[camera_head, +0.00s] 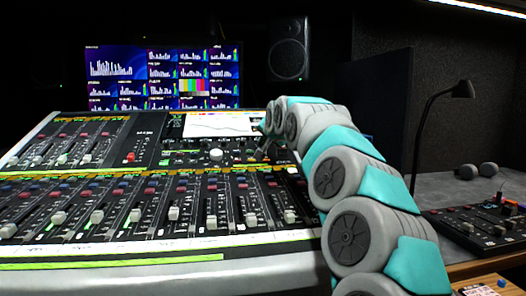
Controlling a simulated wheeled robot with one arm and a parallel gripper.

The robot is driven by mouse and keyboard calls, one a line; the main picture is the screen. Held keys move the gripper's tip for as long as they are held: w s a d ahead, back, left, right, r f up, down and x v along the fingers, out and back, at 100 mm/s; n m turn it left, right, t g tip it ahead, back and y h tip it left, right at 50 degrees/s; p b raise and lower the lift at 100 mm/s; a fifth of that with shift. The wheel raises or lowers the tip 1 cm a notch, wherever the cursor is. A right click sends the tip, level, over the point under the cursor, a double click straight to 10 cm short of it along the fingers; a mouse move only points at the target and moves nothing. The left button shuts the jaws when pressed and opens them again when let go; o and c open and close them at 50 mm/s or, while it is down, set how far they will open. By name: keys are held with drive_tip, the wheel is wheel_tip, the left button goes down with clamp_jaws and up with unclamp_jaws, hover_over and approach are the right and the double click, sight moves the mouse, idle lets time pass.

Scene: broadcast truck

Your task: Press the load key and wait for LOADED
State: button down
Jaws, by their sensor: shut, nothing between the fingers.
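The mixing console (150,247) fills the left and middle of the view, with rows of faders and small coloured keys. I cannot pick out a key labelled load at this size. A small lit console screen (215,125) shows a curve, and I see no readable word LOADED on it. My arm rises from the bottom right and bends down over the console's upper right part. My gripper (262,153) is small and dark there, shut and empty, close to the panel just right of a pale round knob (216,155). Whether it touches a key is unclear.
A wide monitor (163,75) with level meters stands behind the console. A speaker (289,50) is at the back. A desk lamp (441,100) and a smaller control panel (482,231) stand on the right, beside bare grey desk (432,187).

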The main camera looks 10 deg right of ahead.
drive_tip(key=shift+f, duration=0.15)
drive_tip(key=shift+w+f, duration=0.15)
drive_tip(key=shift+f, duration=0.1)
drive_tip(key=shift+w+f+b, duration=0.15)
drive_tip(key=shift+f+b, duration=0.25)
drive_tip(key=shift+b, duration=0.05)
idle(0.7)
idle(0.4)
drive_tip(key=shift+s+r, duration=0.3)
drive_tip(key=shift+r, duration=0.55)
drive_tip(key=shift+s+r+p, duration=0.35)
drive_tip(key=shift+r, duration=0.4)
drive_tip(key=shift+s+r+p, duration=0.3)
drive_tip(key=shift+r+p, duration=0.1)
drive_tip(key=shift+r, duration=0.4)
drive_tip(key=shift+s+r+p, duration=0.35)
drive_tip(key=shift+r, duration=0.4)
